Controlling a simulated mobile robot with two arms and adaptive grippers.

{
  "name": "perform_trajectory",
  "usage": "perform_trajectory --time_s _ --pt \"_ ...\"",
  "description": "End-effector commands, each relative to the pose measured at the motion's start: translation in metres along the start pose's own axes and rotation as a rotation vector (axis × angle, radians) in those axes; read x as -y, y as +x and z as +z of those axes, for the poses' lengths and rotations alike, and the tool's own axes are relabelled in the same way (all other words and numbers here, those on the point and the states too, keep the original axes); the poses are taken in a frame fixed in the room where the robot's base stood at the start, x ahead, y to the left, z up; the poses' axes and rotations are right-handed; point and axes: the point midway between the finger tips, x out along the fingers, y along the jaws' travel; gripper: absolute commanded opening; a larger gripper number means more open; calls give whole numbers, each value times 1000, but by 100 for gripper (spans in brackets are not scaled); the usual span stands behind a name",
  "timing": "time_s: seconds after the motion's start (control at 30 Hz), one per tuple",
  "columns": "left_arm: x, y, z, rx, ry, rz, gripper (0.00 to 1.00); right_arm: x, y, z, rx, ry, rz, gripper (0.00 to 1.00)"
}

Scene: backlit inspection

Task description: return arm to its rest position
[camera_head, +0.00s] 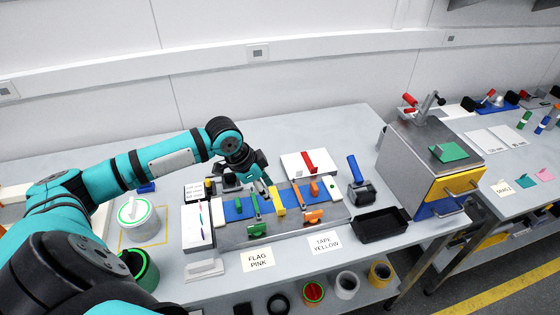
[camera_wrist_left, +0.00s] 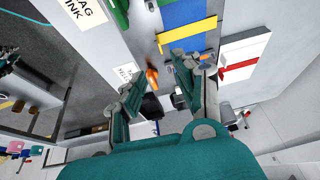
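My left arm reaches in from the left in the head view, and its gripper (camera_head: 262,187) hangs over the work board on the table. In the left wrist view the two fingers of this gripper (camera_wrist_left: 158,75) stand apart with nothing held between them. A yellow bar (camera_wrist_left: 187,34) lies just beyond the fingertips, and it also shows on the board in the head view (camera_head: 278,203). An orange clamp (camera_wrist_left: 152,76) appears in the gap between the fingers, lower down. Whether the fingers touch anything cannot be told. My right gripper is not in view.
The board (camera_head: 233,232) carries green and orange clamps on blue strips.

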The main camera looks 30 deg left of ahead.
Motion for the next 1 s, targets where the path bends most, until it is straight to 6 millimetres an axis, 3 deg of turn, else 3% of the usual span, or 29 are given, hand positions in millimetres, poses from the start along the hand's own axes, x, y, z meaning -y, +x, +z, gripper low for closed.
perform_trajectory --time_s 0.2,0.3,0.37,0.47,0.5,0.63,0.8,1.0 --pt "-1 1 0 0 1 1 33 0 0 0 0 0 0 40" --pt "-14 10 1 4 11 13 33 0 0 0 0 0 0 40" --pt "-33 23 2 7 25 28 33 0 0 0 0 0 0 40" --pt "-86 51 6 9 46 57 33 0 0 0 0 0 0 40" --pt "-113 62 8 4 47 65 33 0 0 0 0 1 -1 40" --pt "-182 75 19 -11 -17 47 33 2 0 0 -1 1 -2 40" --pt "-221 70 36 -6 -148 -8 33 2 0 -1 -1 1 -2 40" --pt "-242 56 61 27 -303 -74 33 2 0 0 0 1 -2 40"
